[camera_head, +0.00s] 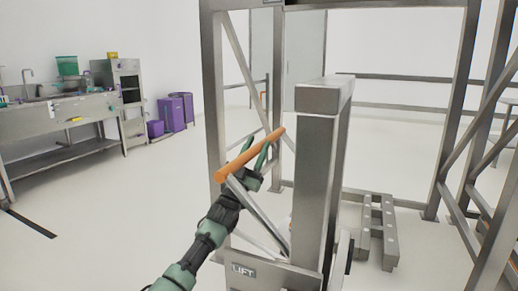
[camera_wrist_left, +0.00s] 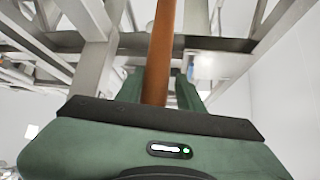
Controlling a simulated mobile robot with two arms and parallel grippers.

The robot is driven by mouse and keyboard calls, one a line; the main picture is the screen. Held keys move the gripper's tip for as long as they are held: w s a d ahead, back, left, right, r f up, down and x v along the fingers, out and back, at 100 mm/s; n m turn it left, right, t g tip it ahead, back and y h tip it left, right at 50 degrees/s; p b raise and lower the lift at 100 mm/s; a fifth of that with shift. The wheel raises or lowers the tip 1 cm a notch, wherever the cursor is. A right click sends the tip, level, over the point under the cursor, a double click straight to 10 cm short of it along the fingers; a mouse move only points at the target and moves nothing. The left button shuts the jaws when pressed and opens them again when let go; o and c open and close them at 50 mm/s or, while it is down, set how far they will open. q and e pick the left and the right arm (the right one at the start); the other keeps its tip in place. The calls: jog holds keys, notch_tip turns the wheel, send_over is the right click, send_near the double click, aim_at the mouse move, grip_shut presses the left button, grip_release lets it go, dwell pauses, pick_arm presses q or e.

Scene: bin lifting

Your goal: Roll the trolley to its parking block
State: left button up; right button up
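An orange bar (camera_head: 232,166) runs slanted beside a tall grey metal post structure (camera_head: 315,160) with a plate marked LIFT (camera_head: 243,271) low down; I cannot tell which frame parts belong to the trolley. My left gripper (camera_head: 254,153) is at the bar, with its green fingers on either side of it. In the left wrist view the bar (camera_wrist_left: 160,55) passes between the fingers (camera_wrist_left: 160,88); whether they press on it is unclear. A low grey metal piece with holes (camera_head: 377,230) lies on the floor to the right; I cannot tell whether it is the parking block. My right gripper is out of view.
A tall grey frame (camera_head: 212,90) with diagonal braces stands around the post structure and on the right. A steel sink bench (camera_head: 60,112), a cabinet (camera_head: 130,85) and purple bins (camera_head: 171,113) stand at the left wall. The floor between (camera_head: 110,215) is clear.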

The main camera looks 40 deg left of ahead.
pick_arm(q)
jog(key=shift+o, duration=0.6)
jog(key=shift+s+a, duration=0.1)
jog(key=shift+a, duration=0.15)
jog(key=shift+d, duration=0.1)
jog(key=shift+d+f, duration=0.1)
jog(key=shift+s+d+f, duration=0.1)
jog(key=shift+s+f, duration=0.05)
jog(key=shift+f, duration=0.1)
jog(key=v, duration=0.7)
jog(key=shift+s, duration=0.1)
